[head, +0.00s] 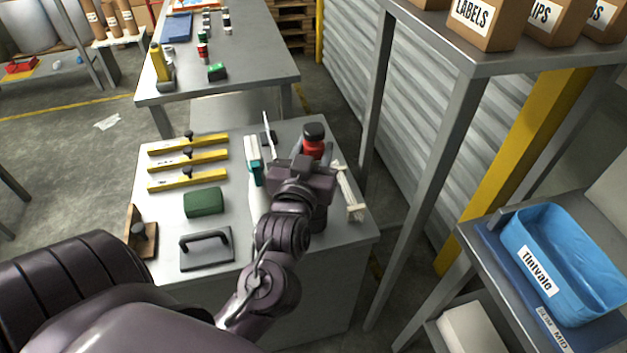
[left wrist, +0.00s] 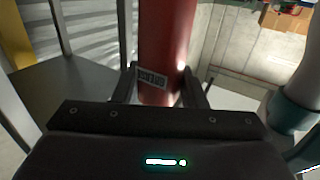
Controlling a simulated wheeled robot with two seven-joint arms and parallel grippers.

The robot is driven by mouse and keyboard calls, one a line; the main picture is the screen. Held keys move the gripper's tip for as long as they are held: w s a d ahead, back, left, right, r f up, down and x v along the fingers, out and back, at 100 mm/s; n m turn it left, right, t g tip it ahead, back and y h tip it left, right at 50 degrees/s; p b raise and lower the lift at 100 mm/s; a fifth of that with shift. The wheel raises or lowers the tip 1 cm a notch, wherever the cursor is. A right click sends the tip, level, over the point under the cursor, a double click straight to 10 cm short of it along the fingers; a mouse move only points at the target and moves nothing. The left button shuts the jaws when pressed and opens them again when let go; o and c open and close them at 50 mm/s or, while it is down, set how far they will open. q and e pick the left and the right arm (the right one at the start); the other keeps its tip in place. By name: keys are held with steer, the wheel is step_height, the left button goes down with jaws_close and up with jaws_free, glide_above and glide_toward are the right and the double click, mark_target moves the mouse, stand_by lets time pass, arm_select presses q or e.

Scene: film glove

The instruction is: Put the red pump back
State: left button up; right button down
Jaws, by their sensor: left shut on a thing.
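The red pump (head: 313,143) is a red cylinder with a black top, near the far right corner of the grey work table in the head view. My left gripper (head: 314,160) is shut on it. In the left wrist view the pump's red body (left wrist: 168,45) stands between the two dark fingers (left wrist: 168,88), with a white label near its lower part. The pump looks about upright. My gripper and wrist hide its lower part in the head view, so I cannot tell whether its base touches the table. My right gripper is not in view.
A white bottle with a teal band (head: 254,172) stands close left of my gripper. A pale wooden piece (head: 349,192) lies at the table's right edge. Yellow bars (head: 188,159), a green block (head: 204,202) and a black-handled plate (head: 207,249) lie left. A shelf post (head: 372,110) stands right.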

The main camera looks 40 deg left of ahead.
arm_select(q)
step_height(320, 180, down, 6)
steer(key=shift+f, duration=0.2)
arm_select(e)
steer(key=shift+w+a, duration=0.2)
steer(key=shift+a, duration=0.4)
arm_select(q)
steer(key=shift+f, duration=0.15)
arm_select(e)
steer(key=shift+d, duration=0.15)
arm_select(q)
steer(key=o, duration=1.1)
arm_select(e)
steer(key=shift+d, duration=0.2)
